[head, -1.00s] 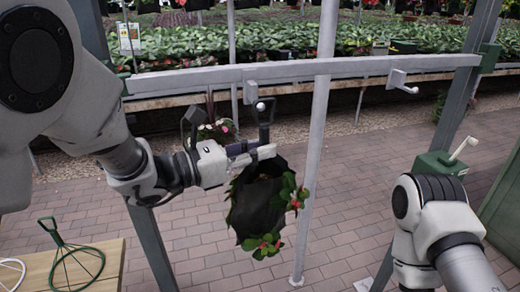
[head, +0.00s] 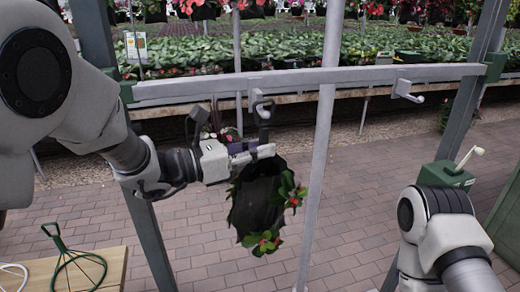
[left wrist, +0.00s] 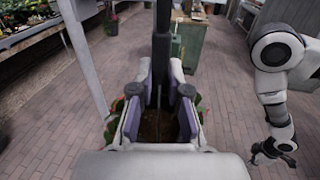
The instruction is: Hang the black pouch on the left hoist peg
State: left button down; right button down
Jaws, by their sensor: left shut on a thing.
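The black pouch (head: 257,205), with green leaves and red flowers at its edges, hangs below my left gripper (head: 265,151). My left gripper is shut on the pouch's dark upright handle. The handle's loop (head: 263,109) rises above the jaws, right at the left hoist peg (head: 256,95) on the pale rail. I cannot tell whether the loop is around the peg or in front of it. In the left wrist view the handle (left wrist: 161,50) stands between the fingers, with brown soil inside the pouch below. My right gripper (left wrist: 274,152) hangs empty, fingers apart, in that view.
The pale rail (head: 210,88) runs across the frame, with a second peg (head: 407,91) at right. A pale upright post (head: 317,165) stands just right of the pouch. A green winch box with a crank (head: 446,174) is at right. A wooden table (head: 115,265) holds a green wire hanger.

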pick_arm(q)
jog(key=shift+w+a+r, duration=0.1)
jog(key=shift+w+a, duration=0.15)
jog(key=shift+w, duration=0.4)
jog(key=shift+b, duration=0.4)
jog(key=shift+w+f+b, duration=0.1)
jog(key=shift+f+b, duration=0.7)
